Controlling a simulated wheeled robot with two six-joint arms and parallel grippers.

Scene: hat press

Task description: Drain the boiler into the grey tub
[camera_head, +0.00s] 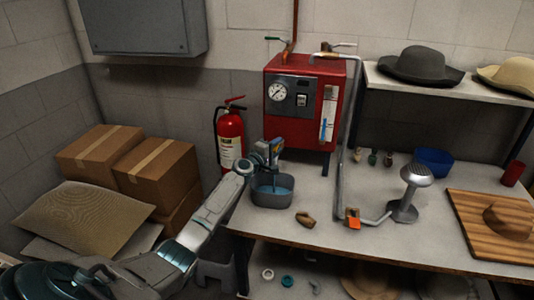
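The red boiler (339,88) stands on the workbench with a round gauge (278,92) and a switch on its dark front panel. A sight tube (328,115) on its right front shows blue in its lower part. The grey tub (273,201) sits on the bench below the boiler's left front and holds bluish liquid. My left gripper (272,158) is just above the tub, near the boiler's lower left corner. It hides what it may be touching there, and its fingers are too small to read. My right gripper is not in view.
A fire extinguisher (230,141) is on the wall left of the boiler. Cardboard boxes (157,167) stand at the left. On the bench are a brown lump (305,219), an orange-tagged part (352,218), a steamer head (415,175), a blue bowl (434,161) and a wooden board (482,241).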

